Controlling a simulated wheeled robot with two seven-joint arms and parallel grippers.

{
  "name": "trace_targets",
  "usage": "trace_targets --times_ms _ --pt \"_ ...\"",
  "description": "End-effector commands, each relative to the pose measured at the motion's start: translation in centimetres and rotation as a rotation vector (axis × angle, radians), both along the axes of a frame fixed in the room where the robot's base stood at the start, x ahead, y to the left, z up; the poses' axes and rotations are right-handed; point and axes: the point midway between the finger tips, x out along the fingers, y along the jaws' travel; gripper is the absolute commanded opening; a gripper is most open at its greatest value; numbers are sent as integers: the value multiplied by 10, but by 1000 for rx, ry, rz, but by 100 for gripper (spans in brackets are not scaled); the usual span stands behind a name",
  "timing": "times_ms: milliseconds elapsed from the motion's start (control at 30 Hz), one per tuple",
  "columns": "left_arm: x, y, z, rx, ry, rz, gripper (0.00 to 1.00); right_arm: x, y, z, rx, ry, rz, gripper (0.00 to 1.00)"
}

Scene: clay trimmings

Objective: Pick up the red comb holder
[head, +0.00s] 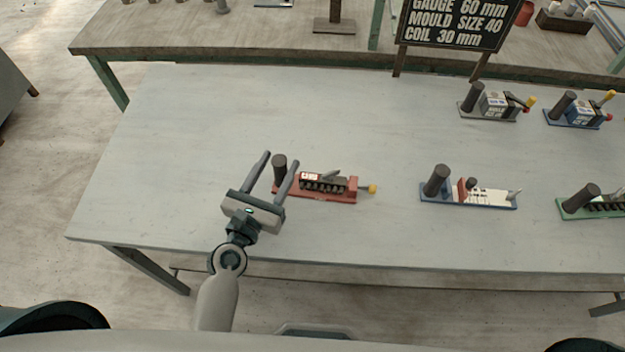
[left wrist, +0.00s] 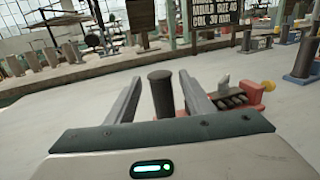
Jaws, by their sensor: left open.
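The red comb holder (head: 330,192) lies on the left part of the pale table, a red base with a dark upright post at its left end, a dark toothed comb in the middle and a yellow knob at its right end. My left gripper (head: 282,158) is open, its two fingers on either side of the post in the head view. In the left wrist view the post (left wrist: 161,93) stands between the fingers, apart from both, and the red base (left wrist: 240,98) shows to the right, partly hidden by the right finger. My right gripper is not in view.
A blue-based holder (head: 468,198) stands to the right on the table (head: 200,120), and a green-based one (head: 590,208) at the right edge. Two more holders (head: 490,104) (head: 578,112) stand farther back. A black sign (head: 455,22) stands at the back. The table's left side is clear.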

Motion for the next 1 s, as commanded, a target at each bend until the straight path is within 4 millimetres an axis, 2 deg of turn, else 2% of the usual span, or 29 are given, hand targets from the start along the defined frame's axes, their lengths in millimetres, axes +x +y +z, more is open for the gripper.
trace_targets --times_ms 233,600,1000 --pt "8 -3 1 -1 -2 0 48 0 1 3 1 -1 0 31" --pt "46 -16 -3 1 0 0 48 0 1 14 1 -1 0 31" --pt "49 -16 -4 0 0 0 48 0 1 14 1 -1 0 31"
